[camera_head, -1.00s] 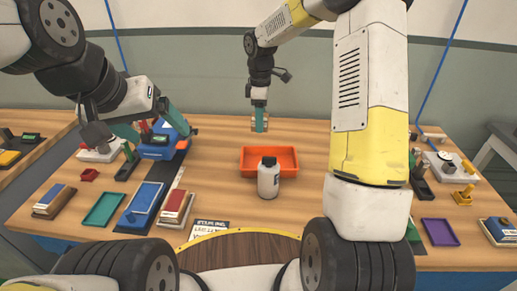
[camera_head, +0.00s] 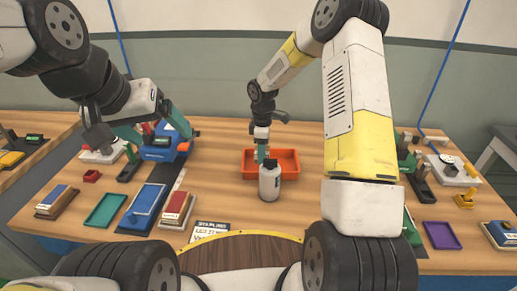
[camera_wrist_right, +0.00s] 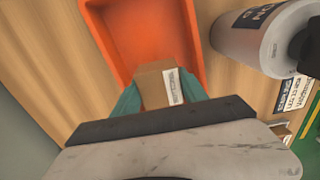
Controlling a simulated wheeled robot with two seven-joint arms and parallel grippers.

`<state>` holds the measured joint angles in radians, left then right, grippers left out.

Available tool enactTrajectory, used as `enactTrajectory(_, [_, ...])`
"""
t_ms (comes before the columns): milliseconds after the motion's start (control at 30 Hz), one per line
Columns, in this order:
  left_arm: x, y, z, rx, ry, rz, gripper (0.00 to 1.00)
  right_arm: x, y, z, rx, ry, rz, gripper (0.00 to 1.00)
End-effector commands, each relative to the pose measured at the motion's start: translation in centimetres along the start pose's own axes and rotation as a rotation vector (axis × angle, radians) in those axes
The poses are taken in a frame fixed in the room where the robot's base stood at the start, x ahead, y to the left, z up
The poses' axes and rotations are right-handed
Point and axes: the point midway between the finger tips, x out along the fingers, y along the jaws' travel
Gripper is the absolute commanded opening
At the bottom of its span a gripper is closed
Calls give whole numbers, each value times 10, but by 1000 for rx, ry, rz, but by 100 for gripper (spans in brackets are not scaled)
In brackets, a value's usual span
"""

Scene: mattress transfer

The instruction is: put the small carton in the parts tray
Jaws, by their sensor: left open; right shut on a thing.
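The small carton (camera_wrist_right: 157,84) is a brown box with a white label. My right gripper (camera_wrist_right: 165,95) is shut on it, with a teal finger on each side. In the right wrist view the carton is over the near part of the orange parts tray (camera_wrist_right: 196,40); its height above the tray floor is hard to tell. In the head view my right gripper (camera_head: 261,152) is at the left part of the tray (camera_head: 288,162), and the carton is mostly hidden there. My left gripper (camera_head: 155,131) is open and empty beside a blue machine.
A grey bottle with a black cap (camera_head: 269,182) stands just in front of the tray and shows in the right wrist view (camera_wrist_right: 262,38). A blue machine (camera_head: 165,145) stands at the left.

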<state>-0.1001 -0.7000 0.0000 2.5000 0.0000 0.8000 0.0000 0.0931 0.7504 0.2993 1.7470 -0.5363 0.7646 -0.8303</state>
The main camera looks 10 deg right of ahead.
Motion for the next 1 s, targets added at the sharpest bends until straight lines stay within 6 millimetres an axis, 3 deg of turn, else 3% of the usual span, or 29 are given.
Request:
enactTrajectory(333, [0, 0, 0, 0, 0, 0, 86, 38, 0, -1, -1, 0, -1, 5])
enactTrajectory(667, [0, 0, 0, 0, 0, 0, 86, 41, 0, 0, 0, 1, 1, 5])
enactTrajectory(700, [0, 0, 0, 0, 0, 0, 86, 41, 0, 0, 1, 1, 1, 56])
enactTrajectory(800, [0, 0, 0, 0, 0, 0, 86, 41, 0, 0, 1, 1, 1, 72])
enactTrajectory(1000, [0, 0, 0, 0, 0, 0, 86, 41, 0, 0, 1, 1, 1, 72])
